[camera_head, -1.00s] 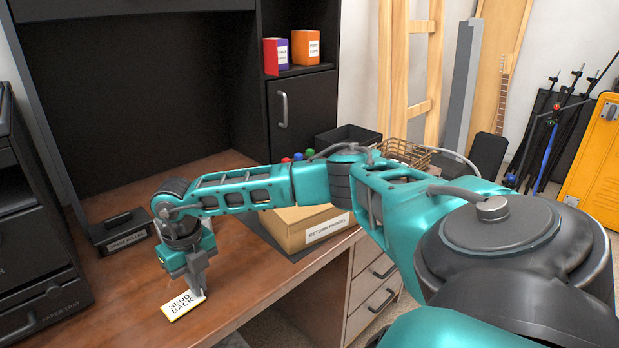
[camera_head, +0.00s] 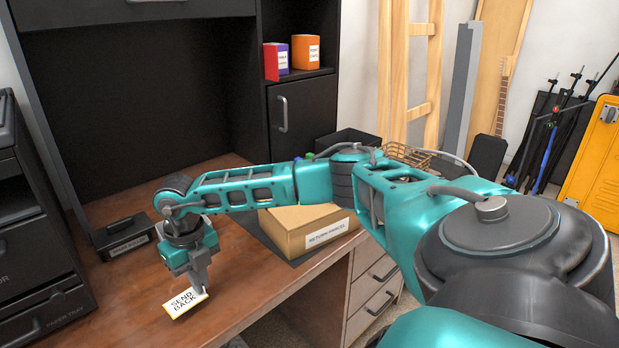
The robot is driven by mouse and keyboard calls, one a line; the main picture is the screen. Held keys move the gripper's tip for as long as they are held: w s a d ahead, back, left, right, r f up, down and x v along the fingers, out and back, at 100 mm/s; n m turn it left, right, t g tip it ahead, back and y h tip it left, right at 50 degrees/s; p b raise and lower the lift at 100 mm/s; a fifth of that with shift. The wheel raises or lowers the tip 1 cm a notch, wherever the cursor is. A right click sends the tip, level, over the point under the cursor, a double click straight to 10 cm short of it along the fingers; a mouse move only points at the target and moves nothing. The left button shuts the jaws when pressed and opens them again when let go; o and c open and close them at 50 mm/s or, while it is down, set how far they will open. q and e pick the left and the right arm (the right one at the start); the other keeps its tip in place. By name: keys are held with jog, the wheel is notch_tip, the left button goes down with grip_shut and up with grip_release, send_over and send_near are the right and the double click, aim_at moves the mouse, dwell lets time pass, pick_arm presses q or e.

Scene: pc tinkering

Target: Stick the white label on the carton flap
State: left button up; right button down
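The white label (camera_head: 182,303) reads "SEND BACK" and has a yellowish edge. It is at the front left of the desk, at the fingertips of my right gripper (camera_head: 201,287). The fingers point down and look closed on the label's right edge. The label appears tilted, close to the desk top. The carton (camera_head: 287,228), marked "RETURN PARCEL" on its front, sits on a dark mat to the right of the gripper. My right arm hides part of the carton's top, and I cannot make out its flap clearly. My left gripper is not in view.
The wooden desk (camera_head: 250,285) is clear between gripper and carton. A small black box (camera_head: 127,243) lies left of the gripper. A black bin (camera_head: 345,138) and wire basket (camera_head: 408,153) are behind the arm.

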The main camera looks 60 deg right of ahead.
jog(key=shift+d+r+p, duration=0.15)
jog(key=shift+r+p, duration=0.2)
jog(key=shift+r, duration=0.1)
dwell(0.4)
notch_tip(320, 180, up, 5)
jog(key=p, duration=0.4)
jog(key=shift+d, duration=0.1)
dwell(0.6)
